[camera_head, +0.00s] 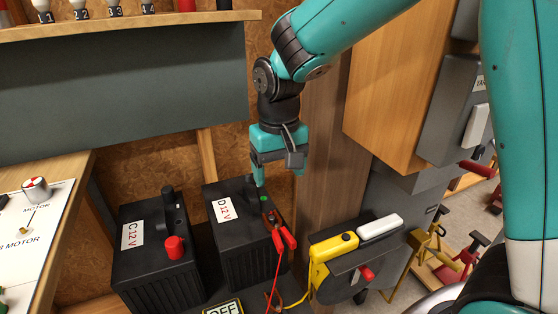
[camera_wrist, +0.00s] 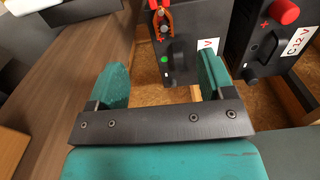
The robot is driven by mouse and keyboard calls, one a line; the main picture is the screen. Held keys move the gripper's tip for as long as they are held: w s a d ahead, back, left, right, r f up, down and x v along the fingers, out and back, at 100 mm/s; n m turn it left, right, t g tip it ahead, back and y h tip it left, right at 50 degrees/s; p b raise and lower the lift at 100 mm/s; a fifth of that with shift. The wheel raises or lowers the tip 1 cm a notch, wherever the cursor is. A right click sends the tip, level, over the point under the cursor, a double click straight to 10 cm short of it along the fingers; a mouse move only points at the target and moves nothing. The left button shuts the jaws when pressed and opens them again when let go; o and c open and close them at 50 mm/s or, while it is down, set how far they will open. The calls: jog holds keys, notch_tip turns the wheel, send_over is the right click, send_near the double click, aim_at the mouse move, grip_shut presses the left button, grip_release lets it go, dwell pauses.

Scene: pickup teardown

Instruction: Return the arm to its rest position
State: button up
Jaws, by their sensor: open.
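My gripper (camera_head: 278,172) hangs from my teal arm, pointing down above the back of the black battery marked D 12 V (camera_head: 238,240). Its two teal fingers are spread with nothing between them in the wrist view (camera_wrist: 163,78). The battery, with a small green dot and a black post cap, lies beyond the fingertips in that view (camera_wrist: 180,62). A red-handled clamp (camera_head: 286,237) sits at the front right terminal of battery D, and its copper-coloured jaws show in the wrist view (camera_wrist: 164,20). My gripper is apart from the clamp.
Battery C (camera_head: 150,262) with a red cap (camera_head: 175,247) stands left of D. A yellow tool (camera_head: 333,247) and a white one (camera_head: 380,227) sit on a grey holder at right. A shelf (camera_head: 130,27) and wooden cabinet (camera_head: 395,85) flank my arm.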

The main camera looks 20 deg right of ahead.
jog(key=shift+r, duration=0.55)
jog(key=s+a+r+n+y+p, duration=0.1)
jog(key=s+a+r+n+y, duration=0.2)
jog(key=s, duration=0.7)
jog(key=s+a+r+n+y, duration=0.15)
jog(key=s+r+n, duration=0.25)
jog(key=s, duration=0.7)
notch_tip(320, 180, up, 11)
jog(key=p, duration=1.2)
jog(key=shift+w+r, duration=0.15)
jog(key=shift+w, duration=0.25)
